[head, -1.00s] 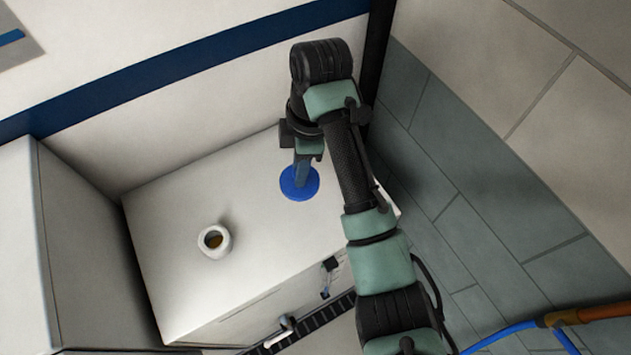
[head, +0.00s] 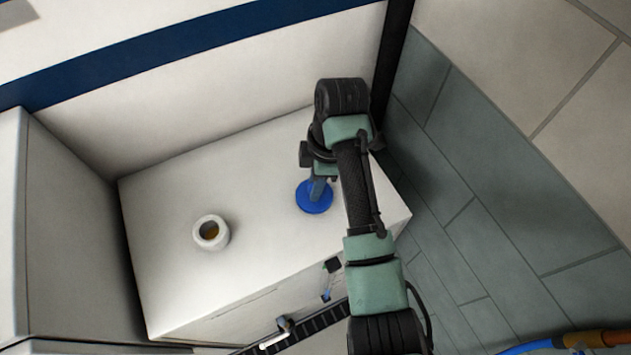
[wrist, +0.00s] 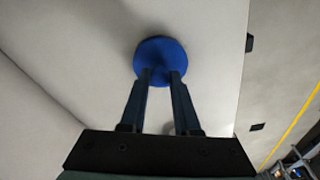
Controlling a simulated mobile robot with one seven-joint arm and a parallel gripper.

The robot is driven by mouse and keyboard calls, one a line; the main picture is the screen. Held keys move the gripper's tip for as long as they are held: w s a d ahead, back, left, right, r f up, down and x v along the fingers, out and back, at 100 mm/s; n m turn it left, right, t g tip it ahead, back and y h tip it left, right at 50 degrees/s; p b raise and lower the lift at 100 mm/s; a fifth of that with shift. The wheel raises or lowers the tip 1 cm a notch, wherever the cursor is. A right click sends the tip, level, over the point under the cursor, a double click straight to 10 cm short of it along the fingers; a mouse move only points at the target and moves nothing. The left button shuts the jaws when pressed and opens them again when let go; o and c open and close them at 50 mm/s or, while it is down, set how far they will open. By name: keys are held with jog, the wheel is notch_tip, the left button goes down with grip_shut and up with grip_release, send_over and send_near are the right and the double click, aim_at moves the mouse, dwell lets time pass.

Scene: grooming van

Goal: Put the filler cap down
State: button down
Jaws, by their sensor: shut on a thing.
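The filler cap is a blue round disc (head: 314,198) over the right part of the white cabinet top (head: 165,270) in the head view. My gripper (head: 318,186) points down at it and is shut on it. In the wrist view the blue cap (wrist: 160,58) lies at the tips of both fingers (wrist: 160,78), with the pale cabinet top behind it. I cannot tell whether the cap touches the surface. The underside of the cap is hidden.
A white round pot or neck (head: 211,233) with a brownish inside stands on the cabinet top, left of the cap. A white wall with a blue stripe (head: 180,55) is behind. The surface between pot and cap is clear. Tiled floor (head: 490,200) lies to the right.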

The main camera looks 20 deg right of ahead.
aim_at(325, 194)
jog(key=shift+f, duration=0.2)
jog(key=c, duration=0.6)
grip_release()
jog(key=shift+c, duration=0.2)
jog(key=shift+d+r, duration=0.1)
jog(key=shift+r, duration=0.4)
notch_tip(325, 194, up, 11)
jog(key=d+p, duration=0.1)
jog(key=p, duration=0.5)
jog(key=shift+s+d, duration=0.25)
jog(key=shift+s, duration=0.1)
